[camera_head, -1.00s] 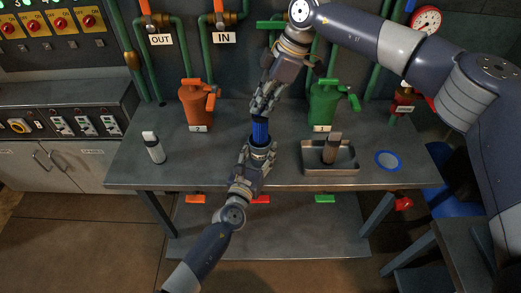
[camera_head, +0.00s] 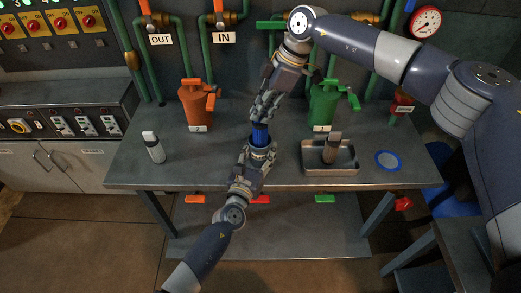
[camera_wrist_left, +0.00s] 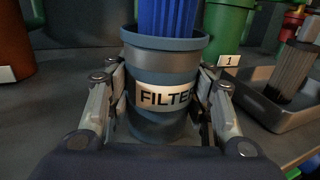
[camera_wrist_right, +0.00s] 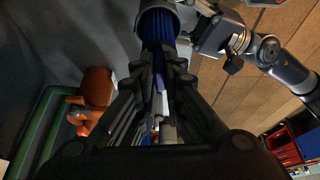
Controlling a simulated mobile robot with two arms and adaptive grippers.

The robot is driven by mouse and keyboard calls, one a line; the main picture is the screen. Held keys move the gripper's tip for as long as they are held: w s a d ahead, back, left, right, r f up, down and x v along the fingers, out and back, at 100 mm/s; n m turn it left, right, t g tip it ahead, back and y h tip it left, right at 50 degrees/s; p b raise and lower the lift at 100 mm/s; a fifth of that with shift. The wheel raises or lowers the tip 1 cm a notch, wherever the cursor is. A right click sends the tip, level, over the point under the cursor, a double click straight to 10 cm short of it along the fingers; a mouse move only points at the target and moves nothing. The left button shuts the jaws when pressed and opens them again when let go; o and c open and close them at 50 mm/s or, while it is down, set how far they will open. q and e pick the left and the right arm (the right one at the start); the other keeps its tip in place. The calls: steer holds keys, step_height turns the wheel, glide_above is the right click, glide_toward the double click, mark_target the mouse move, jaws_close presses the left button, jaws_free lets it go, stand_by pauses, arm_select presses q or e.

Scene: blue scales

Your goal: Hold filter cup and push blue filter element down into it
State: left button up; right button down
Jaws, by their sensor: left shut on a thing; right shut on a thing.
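The grey filter cup (camera_head: 262,154) stands upright above the middle of the table. In the left wrist view the cup (camera_wrist_left: 162,63) shows a FILTER label between the two fingers. My left gripper (camera_head: 257,162) is shut around the cup's sides. The ribbed blue filter element (camera_head: 260,134) stands upright in the cup's mouth, its upper part above the rim; it also shows in the left wrist view (camera_wrist_left: 169,17). My right gripper (camera_head: 263,116) is above it, shut on its top end. In the right wrist view the element (camera_wrist_right: 158,28) is at the fingertips. Its lower end is hidden inside the cup.
A metal tray (camera_head: 331,172) holding a brown used-looking filter (camera_head: 331,148) is at the right, near a blue ring (camera_head: 388,160). A white-capped bottle (camera_head: 154,148) stands at the left. Orange (camera_head: 196,106) and green (camera_head: 323,106) housings stand behind.

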mark_target(263, 128)
steer(key=shift+f, duration=1.35)
steer(key=shift+f, duration=0.15)
steer(key=shift+f, duration=1.6)
steer(key=c, duration=1.6)
jaws_free()
steer(key=v, duration=1.2)
